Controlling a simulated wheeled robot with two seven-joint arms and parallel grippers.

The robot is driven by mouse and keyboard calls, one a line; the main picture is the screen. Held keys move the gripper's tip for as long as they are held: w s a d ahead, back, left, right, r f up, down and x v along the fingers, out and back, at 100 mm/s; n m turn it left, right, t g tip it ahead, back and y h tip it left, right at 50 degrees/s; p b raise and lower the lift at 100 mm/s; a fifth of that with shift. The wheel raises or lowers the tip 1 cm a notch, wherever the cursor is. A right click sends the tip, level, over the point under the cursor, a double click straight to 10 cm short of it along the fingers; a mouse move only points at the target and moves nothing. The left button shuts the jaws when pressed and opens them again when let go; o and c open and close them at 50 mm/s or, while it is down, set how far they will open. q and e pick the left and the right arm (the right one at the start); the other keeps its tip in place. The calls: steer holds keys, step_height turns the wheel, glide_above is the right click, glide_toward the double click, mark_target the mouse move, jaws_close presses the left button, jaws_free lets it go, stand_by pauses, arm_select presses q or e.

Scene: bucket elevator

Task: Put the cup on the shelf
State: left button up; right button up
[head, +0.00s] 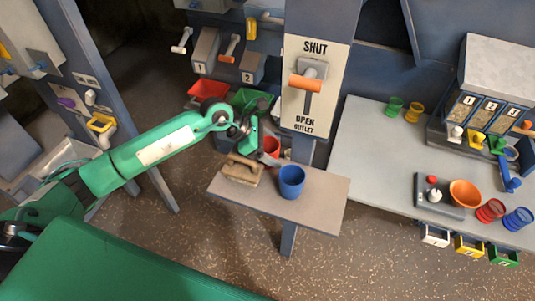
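The small grey shelf (321,198) is fixed to the post in the middle of the view. A blue cup (291,182) stands upright on it. A red cup (271,147) shows at the shelf's back edge, partly hidden by my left gripper (252,152). The gripper points down beside the red cup, over the back left of the shelf. I cannot tell whether its fingers are open or closed on the red cup. My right gripper is not in view.
A tan brush-like object (242,170) lies on the shelf's left end. The shelf's right end is clear. A post with a SHUT/OPEN lever (307,84) rises behind it. A grey table (377,150) at the right holds several cups, an orange bowl (465,193) and a dispenser.

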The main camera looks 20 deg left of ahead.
arm_select(q)
steer(key=c, duration=0.8)
steer(key=shift+r, duration=0.15)
